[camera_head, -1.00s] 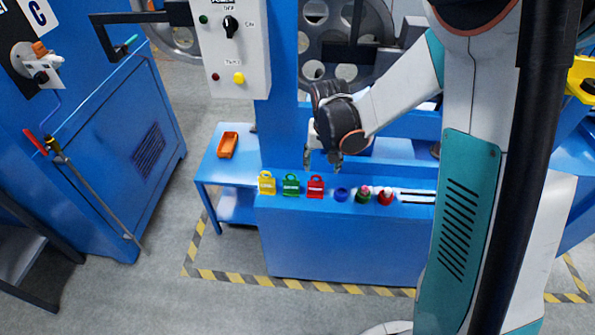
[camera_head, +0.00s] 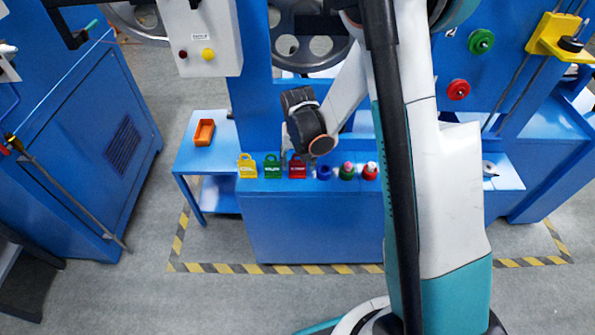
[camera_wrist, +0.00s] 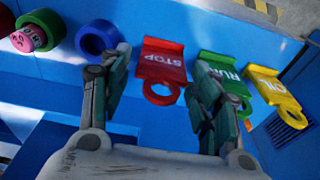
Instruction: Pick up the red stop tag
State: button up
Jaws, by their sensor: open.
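The red stop tag (camera_head: 297,168) stands on the blue ledge, to the right of the green tag (camera_head: 272,168) and the yellow tag (camera_head: 247,168). In the wrist view the red stop tag (camera_wrist: 163,66) shows its white STOP lettering and its ring, which points toward my gripper. My gripper (camera_wrist: 163,100) is open and empty, with one finger on either side of the red tag's ring. The right finger overlaps the green RUN tag (camera_wrist: 222,74) in that view. In the head view my gripper's fingertips are mostly hidden near the red tag.
A blue ring (camera_head: 324,172), a green piece (camera_head: 347,171) and a red piece (camera_head: 370,171) stand to the right on the ledge. An orange tray (camera_head: 204,132) sits on the blue side table (camera_head: 183,158). A control box (camera_head: 208,38) hangs above left.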

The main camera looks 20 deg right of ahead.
aim_at(298, 163)
jog(key=f+b, duration=0.2)
jog(key=f, duration=0.2)
jog(key=shift+w+f, duration=0.15)
jog(key=shift+w, duration=0.05)
jog(key=c, duration=0.9)
jog(key=shift+r, duration=0.25)
notch_tip(298, 163, up, 20)
jog(key=p, duration=0.7)
jog(key=shift+f+p, duration=0.15)
jog(key=shift+p, duration=0.25)
